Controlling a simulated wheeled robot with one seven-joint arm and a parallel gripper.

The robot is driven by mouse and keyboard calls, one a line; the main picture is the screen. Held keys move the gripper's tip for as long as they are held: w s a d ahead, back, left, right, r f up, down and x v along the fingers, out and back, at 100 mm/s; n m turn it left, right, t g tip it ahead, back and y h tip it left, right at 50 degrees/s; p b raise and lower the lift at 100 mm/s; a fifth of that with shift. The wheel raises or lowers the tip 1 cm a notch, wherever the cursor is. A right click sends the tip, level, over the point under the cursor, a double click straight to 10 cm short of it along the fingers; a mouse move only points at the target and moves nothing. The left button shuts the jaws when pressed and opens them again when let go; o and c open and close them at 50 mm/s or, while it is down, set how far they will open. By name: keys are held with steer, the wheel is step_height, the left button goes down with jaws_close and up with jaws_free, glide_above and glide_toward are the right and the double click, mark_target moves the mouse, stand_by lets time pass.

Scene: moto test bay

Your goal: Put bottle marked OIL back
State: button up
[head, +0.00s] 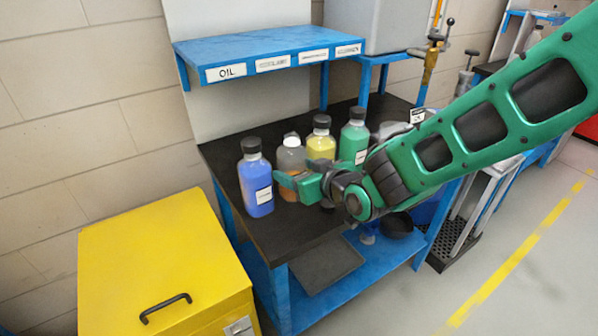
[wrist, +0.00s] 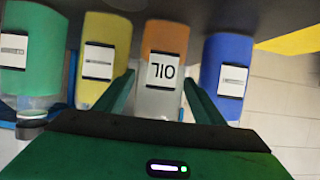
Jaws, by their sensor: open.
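The bottle marked OIL is clear with orange contents and a white cap; in the head view the bottle (head: 291,157) stands upright on the black bench top, its lower part partly hidden by my gripper (head: 300,184). In the wrist view, which is upside down, the OIL bottle (wrist: 162,98) shows its label between my open fingers (wrist: 158,88). I cannot tell whether either finger touches it. A blue shelf (head: 262,46) above the bench carries a front label reading OIL (head: 226,72) at its left end. Its top is empty.
A blue bottle (head: 255,180) stands close on the left, a yellow bottle (head: 321,145) and a green bottle (head: 354,138) on the right. A yellow chest (head: 165,255) sits left of the bench (head: 290,240). A grey machine (head: 375,25) stands right of the shelf.

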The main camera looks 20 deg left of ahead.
steer(key=v, duration=1.2)
steer(key=w+d+f+m+h, duration=0.1)
steer(key=w+d+m+h, duration=0.15)
steer(key=d, duration=0.55)
steer(key=w+d+f+m+h, duration=0.1)
steer(key=w+d+h, duration=0.15)
steer(key=d, duration=0.45)
steer(key=s+d+f+m+g+h, duration=0.1)
steer(key=s+d+m+h, duration=0.1)
steer(key=d, duration=0.8)
steer(key=s+d+m+g+h, duration=0.1)
steer(key=d+m+h, duration=0.2)
steer(key=d, duration=0.8)
steer(key=s+d+m+g, duration=0.3)
steer(key=s+d, duration=0.4)
steer(key=s, duration=0.4)
steer(key=s+d+m+g, duration=0.3)
steer(key=s+d+m, duration=0.2)
steer(key=s+d, duration=0.3)
steer(key=s, duration=0.3)
steer(key=shift+s+r+g, duration=0.35)
steer(key=shift+g, duration=0.05)
